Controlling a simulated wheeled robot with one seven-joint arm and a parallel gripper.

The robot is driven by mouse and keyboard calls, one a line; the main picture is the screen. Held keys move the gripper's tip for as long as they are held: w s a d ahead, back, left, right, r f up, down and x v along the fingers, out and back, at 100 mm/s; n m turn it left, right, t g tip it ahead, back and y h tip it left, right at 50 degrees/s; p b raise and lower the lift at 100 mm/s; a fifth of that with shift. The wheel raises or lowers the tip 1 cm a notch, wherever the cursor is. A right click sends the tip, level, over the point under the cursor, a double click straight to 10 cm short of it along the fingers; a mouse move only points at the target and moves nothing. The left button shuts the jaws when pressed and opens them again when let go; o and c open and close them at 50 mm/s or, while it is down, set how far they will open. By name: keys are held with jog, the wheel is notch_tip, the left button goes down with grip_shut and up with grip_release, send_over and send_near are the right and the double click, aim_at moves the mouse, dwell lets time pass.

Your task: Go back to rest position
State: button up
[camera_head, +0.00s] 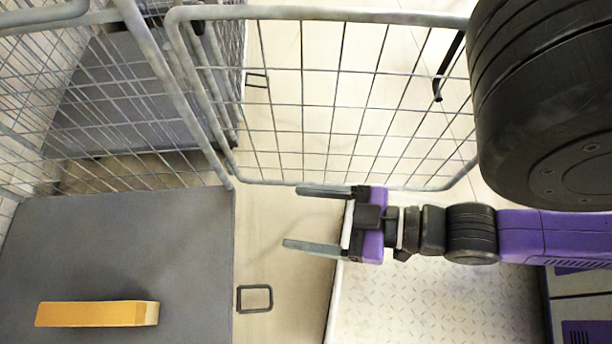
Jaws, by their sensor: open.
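My gripper (305,217) is open, with its two grey fingers pointing left and apart. Nothing is between the fingers. It hangs above the gap between the grey cart deck and a pale patterned plate. My purple and black arm reaches in from the right side of the view. A large black rounded part at the upper right hides what lies behind it.
A yellow-orange box (95,314) lies on the grey deck (120,235) at the lower left. Wire mesh cart panels (330,14) stand behind and left of my gripper. A white patterned plate (430,300) lies below my arm. Pale floor shows between deck and plate.

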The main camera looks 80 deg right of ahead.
notch_tip(320, 180, up, 35)
jog(key=p, duration=3.4)
jog(key=shift+p, duration=0.4)
